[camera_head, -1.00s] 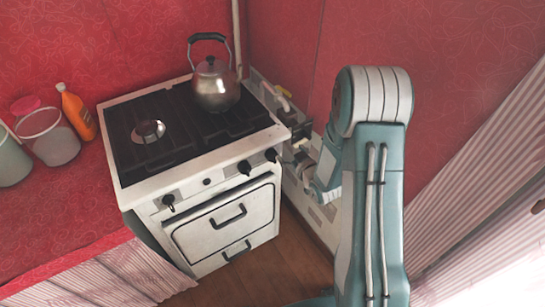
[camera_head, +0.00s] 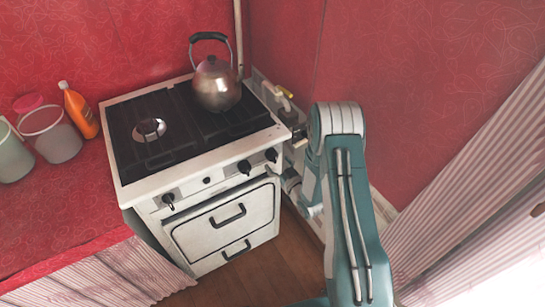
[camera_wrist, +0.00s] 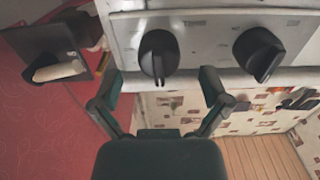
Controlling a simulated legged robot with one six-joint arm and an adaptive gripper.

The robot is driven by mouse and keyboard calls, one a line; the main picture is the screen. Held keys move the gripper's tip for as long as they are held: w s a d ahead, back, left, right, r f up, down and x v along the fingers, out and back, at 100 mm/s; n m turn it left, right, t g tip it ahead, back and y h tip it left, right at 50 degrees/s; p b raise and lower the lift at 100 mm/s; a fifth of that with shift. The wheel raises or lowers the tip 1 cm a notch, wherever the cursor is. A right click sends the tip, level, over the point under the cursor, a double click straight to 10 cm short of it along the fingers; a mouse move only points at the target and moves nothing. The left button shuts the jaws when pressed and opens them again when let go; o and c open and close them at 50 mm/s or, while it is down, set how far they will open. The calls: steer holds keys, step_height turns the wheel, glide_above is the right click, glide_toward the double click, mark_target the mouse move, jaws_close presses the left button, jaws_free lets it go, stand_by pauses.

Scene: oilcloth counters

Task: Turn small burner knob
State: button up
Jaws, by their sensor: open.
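The white stove (camera_head: 195,183) has black knobs along its front panel: a left knob (camera_head: 168,200), a knob right of the middle (camera_head: 244,167) and a right-end knob (camera_head: 271,155). Which is the small burner knob is not marked legibly. In the wrist view, one black knob (camera_wrist: 158,55) sits just ahead of the gap between the fingers of my gripper (camera_wrist: 158,85), which is open and empty. A second black knob (camera_wrist: 260,53) is to its right, outside the fingers. In the head view my arm hides most of my gripper, near the stove's right front corner.
A metal kettle (camera_head: 216,85) stands on the stove's back right. An orange bottle (camera_head: 80,112) and a bucket (camera_head: 50,135) stand on the red counter to the left.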

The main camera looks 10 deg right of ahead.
mark_target(276, 160)
steer(key=shift+x, duration=1.65)
steer(key=c, duration=1.2)
steer(key=shift+o, duration=0.2)
steer(key=m, duration=0.4)
steer(key=shift+r+m, duration=0.1)
steer(key=shift+m, duration=0.2)
steer(key=shift+w+m, duration=0.1)
steer(key=shift+m, duration=1.9)
steer(key=shift+d, duration=0.1)
